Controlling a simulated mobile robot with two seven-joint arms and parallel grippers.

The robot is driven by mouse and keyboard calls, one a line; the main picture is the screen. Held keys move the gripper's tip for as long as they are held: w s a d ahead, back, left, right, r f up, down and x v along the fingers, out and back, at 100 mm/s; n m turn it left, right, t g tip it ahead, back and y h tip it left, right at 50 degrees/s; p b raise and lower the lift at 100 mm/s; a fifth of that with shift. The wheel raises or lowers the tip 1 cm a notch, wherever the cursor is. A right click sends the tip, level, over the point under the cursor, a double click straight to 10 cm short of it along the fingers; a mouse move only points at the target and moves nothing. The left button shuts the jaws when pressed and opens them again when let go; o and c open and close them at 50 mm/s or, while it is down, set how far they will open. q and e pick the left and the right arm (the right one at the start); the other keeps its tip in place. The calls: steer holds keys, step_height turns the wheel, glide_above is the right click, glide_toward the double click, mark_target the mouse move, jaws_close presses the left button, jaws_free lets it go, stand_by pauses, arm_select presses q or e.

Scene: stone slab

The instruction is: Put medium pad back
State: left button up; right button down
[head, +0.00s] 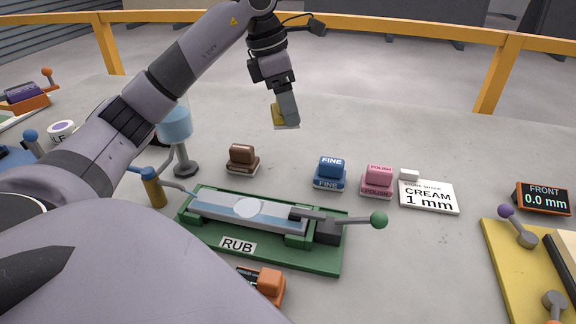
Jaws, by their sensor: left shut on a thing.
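My left gripper (286,112) is raised above the slab behind the pad row and is shut on a small yellow pad (278,115). The fingers hide most of this pad, and no label on it can be read, so I cannot confirm by its word that it is the medium one. On the slab stand a brown pad (242,155), a blue FINE pad (331,168) and a pink POLISH pad (378,177), each on a small base. A bare gap lies between the brown and blue pads. My right gripper is not in view.
A green RUB fixture (330,262) with a green-knobbed lever (378,220) lies in front of the pads. A white card (430,196) is right of the pink pad. An orange block (270,282) is partly hidden by my arm. A dispenser (180,135) stands left.

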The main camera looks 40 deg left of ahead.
arm_select(q)
step_height(320, 180, down, 14)
steer(key=shift+r+b, duration=0.1)
steer(key=shift+b, duration=0.45)
steer(key=shift+f, duration=0.25)
steer(key=o, duration=1)
steer(key=shift+r, duration=0.1)
steer(key=v, duration=1.2)
steer(key=shift+p, duration=0.4)
